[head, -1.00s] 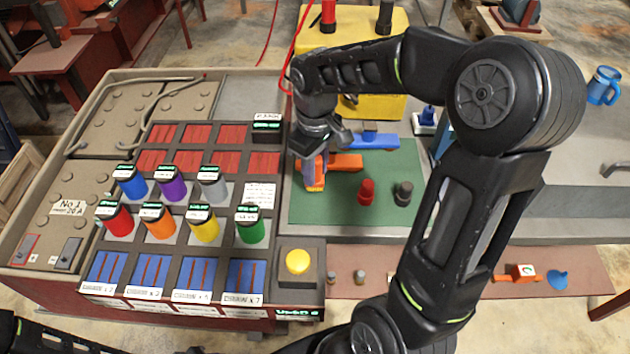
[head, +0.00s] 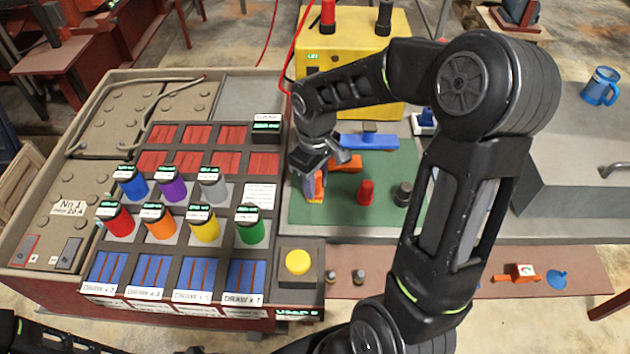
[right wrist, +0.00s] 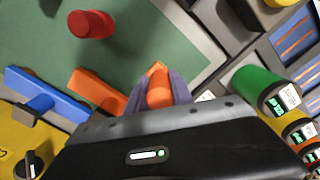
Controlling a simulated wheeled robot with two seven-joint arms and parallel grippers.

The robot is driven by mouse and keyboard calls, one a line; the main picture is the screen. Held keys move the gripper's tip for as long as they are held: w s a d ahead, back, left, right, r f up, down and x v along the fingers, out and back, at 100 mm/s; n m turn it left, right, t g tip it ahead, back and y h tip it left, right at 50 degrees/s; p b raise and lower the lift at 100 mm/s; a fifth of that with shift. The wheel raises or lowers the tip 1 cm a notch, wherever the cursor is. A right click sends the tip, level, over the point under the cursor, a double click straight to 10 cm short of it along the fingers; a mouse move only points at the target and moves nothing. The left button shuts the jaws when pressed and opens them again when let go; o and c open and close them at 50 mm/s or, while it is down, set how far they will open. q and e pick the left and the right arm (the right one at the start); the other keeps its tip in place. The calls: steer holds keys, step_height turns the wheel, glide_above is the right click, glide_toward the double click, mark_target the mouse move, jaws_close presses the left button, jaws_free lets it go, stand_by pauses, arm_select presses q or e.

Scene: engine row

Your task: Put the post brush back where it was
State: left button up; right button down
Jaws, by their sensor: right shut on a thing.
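My right gripper (head: 315,179) is over the left part of the green mat (head: 330,212), its fingers pointing down. It is shut on an orange piece (right wrist: 158,93), whose rounded orange top shows between the fingers in the right wrist view. Its lower end is hidden or too small to tell, so I cannot say whether it touches the mat. No label shows which thing is the post brush. An orange bar (right wrist: 95,90) lies beside the fingers; I cannot tell whether it joins the held piece. My left gripper is not in view.
A blue bar with a knob (head: 368,141), a red piece (head: 366,191) and a dark grey piece (head: 403,194) are on the mat. Left stands a tray of coloured cylinders, the green one (head: 250,226) nearest. A yellow box (head: 420,60) stands behind. The mat's front is clear.

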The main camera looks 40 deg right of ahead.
steer(key=c, duration=1.1)
jaws_free()
steer(key=shift+f, duration=0.1)
step_height(320, 180, up, 12)
steer(key=shift+r, duration=0.2)
